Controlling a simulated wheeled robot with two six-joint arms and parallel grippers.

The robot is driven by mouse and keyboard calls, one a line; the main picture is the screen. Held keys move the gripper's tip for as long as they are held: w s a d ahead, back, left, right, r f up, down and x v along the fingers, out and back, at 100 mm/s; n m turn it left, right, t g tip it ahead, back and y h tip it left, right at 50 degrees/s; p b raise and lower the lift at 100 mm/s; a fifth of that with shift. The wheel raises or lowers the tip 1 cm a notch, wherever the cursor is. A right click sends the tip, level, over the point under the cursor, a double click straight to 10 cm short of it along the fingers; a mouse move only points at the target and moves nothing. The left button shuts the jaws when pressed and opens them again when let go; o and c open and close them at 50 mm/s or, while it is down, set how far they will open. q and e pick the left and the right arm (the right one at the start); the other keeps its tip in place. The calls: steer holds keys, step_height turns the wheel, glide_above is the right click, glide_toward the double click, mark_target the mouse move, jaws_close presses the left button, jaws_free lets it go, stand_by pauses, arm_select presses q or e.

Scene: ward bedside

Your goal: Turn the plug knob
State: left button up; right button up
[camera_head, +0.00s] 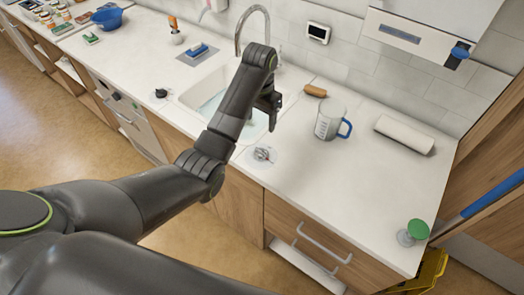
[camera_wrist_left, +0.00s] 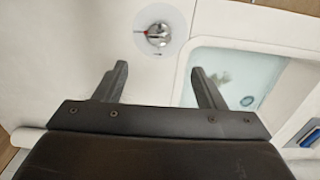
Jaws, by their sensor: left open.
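The plug knob (camera_head: 263,154) looks like a small metal knob on a pale round plate, set in the white counter just in front of the sink's near right corner. In the left wrist view, the knob (camera_wrist_left: 158,34) shows red and dark marks and lies beyond the fingertips, roughly centred between them. My left gripper (camera_head: 270,104) hangs over the right side of the sink, apart from the knob. In the left wrist view its two fingers (camera_wrist_left: 159,72) are spread with nothing between them. My right gripper is not in view.
The sink (camera_head: 213,92) has a tall curved faucet (camera_head: 252,12) behind it. A measuring jug (camera_head: 330,122) with a blue handle, a wooden roller (camera_head: 315,91) and a white roll (camera_head: 404,134) stand to the right. A green-topped knob (camera_head: 413,232) is near the front right corner. The front counter is clear.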

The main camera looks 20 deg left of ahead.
mark_target(261, 150)
arm_select(q)
step_height(261, 150, down, 13)
steer(key=shift+f, duration=0.7)
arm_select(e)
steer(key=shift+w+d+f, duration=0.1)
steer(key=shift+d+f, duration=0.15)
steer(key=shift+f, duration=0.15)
arm_select(q)
steer(key=c, duration=1)
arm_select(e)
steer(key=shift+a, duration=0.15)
